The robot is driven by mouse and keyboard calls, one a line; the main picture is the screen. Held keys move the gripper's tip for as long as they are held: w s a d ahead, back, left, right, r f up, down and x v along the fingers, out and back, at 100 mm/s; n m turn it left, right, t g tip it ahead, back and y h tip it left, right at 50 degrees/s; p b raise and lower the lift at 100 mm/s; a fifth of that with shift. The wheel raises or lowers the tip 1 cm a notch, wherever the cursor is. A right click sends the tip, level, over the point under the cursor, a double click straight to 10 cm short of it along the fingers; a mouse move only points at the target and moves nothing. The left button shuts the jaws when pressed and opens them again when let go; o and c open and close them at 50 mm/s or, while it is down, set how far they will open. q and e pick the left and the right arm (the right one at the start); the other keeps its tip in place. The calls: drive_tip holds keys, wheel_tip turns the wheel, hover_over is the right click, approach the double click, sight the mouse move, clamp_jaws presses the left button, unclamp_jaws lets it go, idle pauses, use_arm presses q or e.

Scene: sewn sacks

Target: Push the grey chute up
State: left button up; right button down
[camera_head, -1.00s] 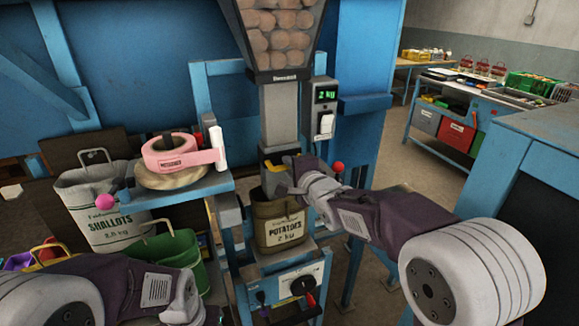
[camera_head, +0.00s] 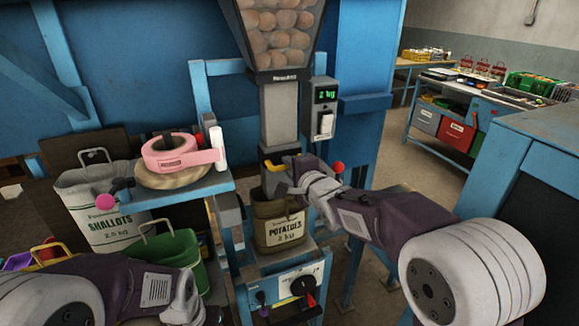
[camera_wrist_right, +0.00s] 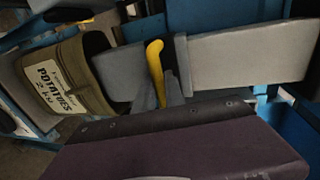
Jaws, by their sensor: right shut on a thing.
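The grey chute (camera_head: 280,112) hangs below the clear hopper, and its lower part (camera_wrist_right: 245,55) shows in the right wrist view. A yellow handle (camera_head: 268,164) is at its lower end, and it also shows in the right wrist view (camera_wrist_right: 155,70). My right gripper (camera_head: 284,168) is shut at this handle; its fingertips are partly hidden. The open olive potato sack (camera_head: 279,226) stands upright just below the chute's end. My left arm is at the lower left; its gripper (camera_head: 198,314) is cut off by the bottom edge, and its jaws are unclear.
A scale display (camera_head: 325,95) reading 2 kg is right of the chute. The aisle at right is clear.

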idle(0.5)
wheel_tip(320, 180, up, 17)
drive_tip(key=p, duration=1.6)
drive_tip(key=c, duration=1.4)
unclamp_jaws()
drive_tip(key=shift+f, duration=0.15)
